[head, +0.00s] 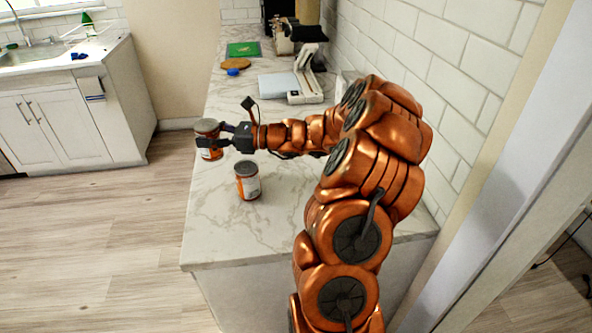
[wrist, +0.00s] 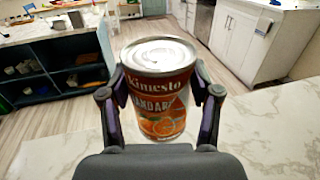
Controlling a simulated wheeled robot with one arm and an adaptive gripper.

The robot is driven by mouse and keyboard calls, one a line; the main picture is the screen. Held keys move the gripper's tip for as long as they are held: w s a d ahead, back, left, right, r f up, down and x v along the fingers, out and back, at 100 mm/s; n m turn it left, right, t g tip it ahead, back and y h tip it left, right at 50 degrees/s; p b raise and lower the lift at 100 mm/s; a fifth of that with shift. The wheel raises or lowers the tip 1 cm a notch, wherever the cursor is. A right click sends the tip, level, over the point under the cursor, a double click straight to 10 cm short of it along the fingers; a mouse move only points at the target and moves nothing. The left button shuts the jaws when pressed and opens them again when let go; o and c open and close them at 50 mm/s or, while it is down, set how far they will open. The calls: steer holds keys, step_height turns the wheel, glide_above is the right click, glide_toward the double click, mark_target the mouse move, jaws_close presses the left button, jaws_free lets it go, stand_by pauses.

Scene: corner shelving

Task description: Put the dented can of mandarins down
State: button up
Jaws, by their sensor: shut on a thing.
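My gripper (head: 212,143) is shut on a can of mandarins (head: 207,127), with one finger on each side of it. In the wrist view the can (wrist: 160,95) is upright, with a silver lid, a dark red band and an orange fruit picture. I cannot make out a dent clearly. In the head view it is at the left edge of the marble counter (head: 225,230); I cannot tell whether its base touches the counter. A second can (head: 247,182), with an orange and white label, stands upright on the counter nearer the front.
Farther back on the counter are a white appliance (head: 305,88), a blue object (head: 233,72), a brown board (head: 236,64) and a green board (head: 243,49). The tiled wall (head: 440,50) bounds the right side. The front of the counter is bare around the second can.

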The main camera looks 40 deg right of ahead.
steer(key=s+d+f+m+t+h+b, duration=0.25)
steer(key=s+d+b, duration=0.25)
steer(key=d+b, duration=0.35)
steer(key=s+d+f+m+t+h+b, duration=0.1)
steer(key=s+d+m+h+b, duration=0.1)
steer(key=s+d+h+b, duration=0.45)
steer(key=shift+w+a+f+y+b, duration=0.2)
steer(key=shift+w+f+y, duration=0.4)
steer(key=shift+w, duration=2.2)
steer(key=shift+w+a+f+y+b, duration=0.2)
steer(key=shift+w+f, duration=0.7)
steer(key=shift+w, duration=1.9)
steer(key=shift+w+a+f+y+b, duration=0.15)
steer(key=shift+w+f+y, duration=0.5)
steer(key=shift+w, duration=2.15)
steer(key=shift+f, duration=0.15)
steer(key=o, duration=1.4)
steer(key=shift+f, duration=0.1)
steer(key=shift+o, duration=0.2)
steer(key=shift+d, duration=0.1)
steer(key=v, duration=1.2)
steer(key=shift+r, duration=0.25)
